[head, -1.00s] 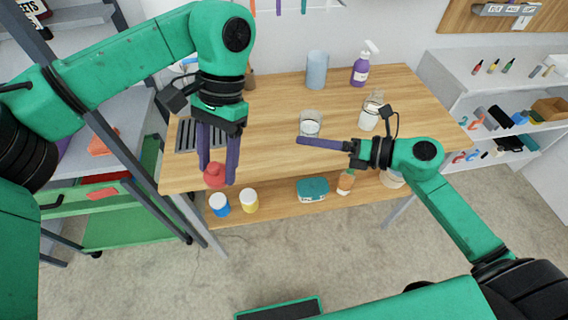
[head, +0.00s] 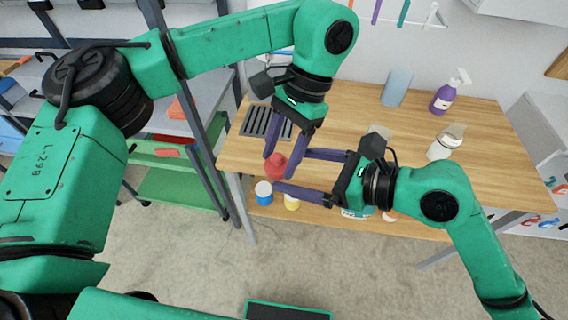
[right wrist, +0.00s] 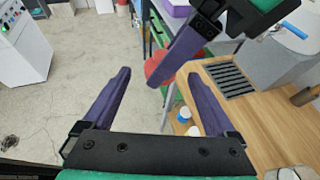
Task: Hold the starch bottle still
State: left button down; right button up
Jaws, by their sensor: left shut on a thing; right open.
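A red bottle (head: 275,167) is between the fingers of my left gripper (head: 279,165), which is shut on it and points down at the workbench's front edge. No label can be read, so I cannot tell by sight that it is the starch bottle. My right gripper (head: 293,169) is open and empty, with its fingertips close to the bottle from the right. In the right wrist view the red bottle (right wrist: 160,68) shows between and beyond the open right fingers, partly hidden by a left finger. Whether the right fingers touch it cannot be told.
The wooden workbench (head: 490,150) carries a drain grate (head: 265,123), a blue cylinder (head: 397,88), a purple spray bottle (head: 448,95) and a jar with white contents (head: 442,147). Below, a blue jar (head: 264,193) and a yellow jar (head: 291,203) stand on the lower shelf.

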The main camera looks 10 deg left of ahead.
aim_at(280, 167)
jog(key=x, duration=0.3)
jog(key=shift+w+a+f, duration=0.1)
jog(key=shift+a+f, duration=0.05)
jog(key=shift+a, duration=0.2)
jog(key=shift+d, duration=0.1)
jog(key=c, duration=1.1)
pick_arm(q)
jog(key=c, duration=0.5)
grip_release()
pick_arm(e)
grip_shut()
pick_arm(q)
jog(key=o, duration=0.4)
